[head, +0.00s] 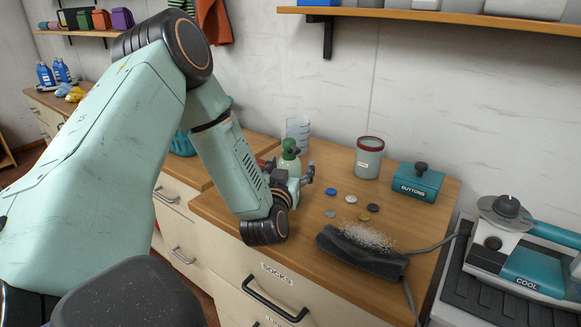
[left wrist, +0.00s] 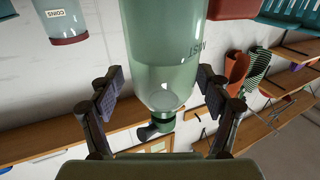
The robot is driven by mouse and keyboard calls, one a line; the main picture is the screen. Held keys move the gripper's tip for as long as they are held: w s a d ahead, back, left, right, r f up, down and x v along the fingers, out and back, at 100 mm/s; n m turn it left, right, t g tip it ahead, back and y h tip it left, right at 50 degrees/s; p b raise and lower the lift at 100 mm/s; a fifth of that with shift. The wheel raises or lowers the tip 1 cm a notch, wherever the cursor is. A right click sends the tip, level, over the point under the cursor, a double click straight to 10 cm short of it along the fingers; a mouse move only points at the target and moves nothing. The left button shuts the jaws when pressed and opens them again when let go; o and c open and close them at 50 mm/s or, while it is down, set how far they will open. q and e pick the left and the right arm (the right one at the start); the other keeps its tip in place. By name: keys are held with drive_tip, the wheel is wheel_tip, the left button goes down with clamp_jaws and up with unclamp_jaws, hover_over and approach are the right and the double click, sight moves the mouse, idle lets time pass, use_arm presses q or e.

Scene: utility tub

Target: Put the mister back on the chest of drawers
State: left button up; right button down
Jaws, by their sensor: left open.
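The mister (head: 289,161) is a pale green bottle with a darker green spray head. In the head view it is upright over the wooden top of the chest of drawers (head: 232,205), its base hidden by my gripper. My left gripper (head: 287,178) is open at the bottle. The left wrist view looks upside down. There the mister (left wrist: 162,50) shows between the two spread fingers of my left gripper (left wrist: 158,93), with gaps on both sides. Whether its base touches the top is hidden. My right gripper is not in view.
A teal-and-grey appliance (head: 520,250) is at the right. A shelf (head: 440,16) hangs above.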

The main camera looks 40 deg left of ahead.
use_arm(q)
drive_tip(key=shift+s, duration=0.15)
drive_tip(key=v, duration=1.2)
drive_tip(key=shift+r, duration=0.2)
